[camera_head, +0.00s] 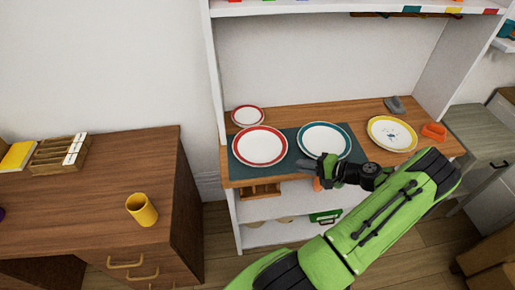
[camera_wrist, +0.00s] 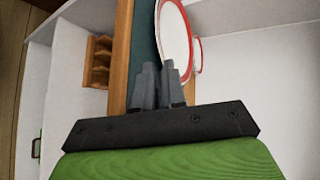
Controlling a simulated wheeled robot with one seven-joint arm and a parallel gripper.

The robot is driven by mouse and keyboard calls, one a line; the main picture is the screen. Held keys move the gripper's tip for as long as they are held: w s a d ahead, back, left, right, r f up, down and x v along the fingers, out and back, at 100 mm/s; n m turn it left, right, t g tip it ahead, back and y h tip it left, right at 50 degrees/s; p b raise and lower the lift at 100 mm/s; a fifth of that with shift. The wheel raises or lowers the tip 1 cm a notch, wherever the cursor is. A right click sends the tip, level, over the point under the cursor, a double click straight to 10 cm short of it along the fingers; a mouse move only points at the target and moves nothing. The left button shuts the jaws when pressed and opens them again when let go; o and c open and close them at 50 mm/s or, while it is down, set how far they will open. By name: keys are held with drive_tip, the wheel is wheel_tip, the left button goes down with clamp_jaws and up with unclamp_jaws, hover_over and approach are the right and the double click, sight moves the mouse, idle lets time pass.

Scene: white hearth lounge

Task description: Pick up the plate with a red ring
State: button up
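A larger white plate with a red ring (camera_head: 260,146) lies on the left of the wooden shelf top, on a dark teal mat. A smaller red-ringed plate (camera_head: 248,116) lies behind it. My gripper (camera_head: 306,164) is in front of the mat's edge, right of and nearer than the larger red-ringed plate. In the wrist view, the two grey fingers of my gripper (camera_wrist: 158,64) stand a narrow gap apart with nothing seen held. A red-ringed plate (camera_wrist: 174,32) shows beyond them, partly hidden by the right finger, and another red rim (camera_wrist: 198,55) shows at its right.
A teal-ringed plate (camera_head: 324,140) lies close behind my gripper. A yellow-ringed plate (camera_head: 392,133), an orange item (camera_head: 434,132) and a grey item (camera_head: 395,105) are to the right. The white shelf unit has upright sides. A desk with a yellow cup (camera_head: 142,210) stands left.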

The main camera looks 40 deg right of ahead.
sight(276, 161)
drive_tip(key=x, duration=0.5)
drive_tip(key=shift+a, duration=0.15)
drive_tip(key=x, duration=0.5)
drive_tip(key=shift+w+b, duration=0.25)
drive_tip(key=shift+b, duration=0.15)
drive_tip(key=shift+s, duration=0.1)
clamp_jaws()
drive_tip(key=shift+r, duration=0.15)
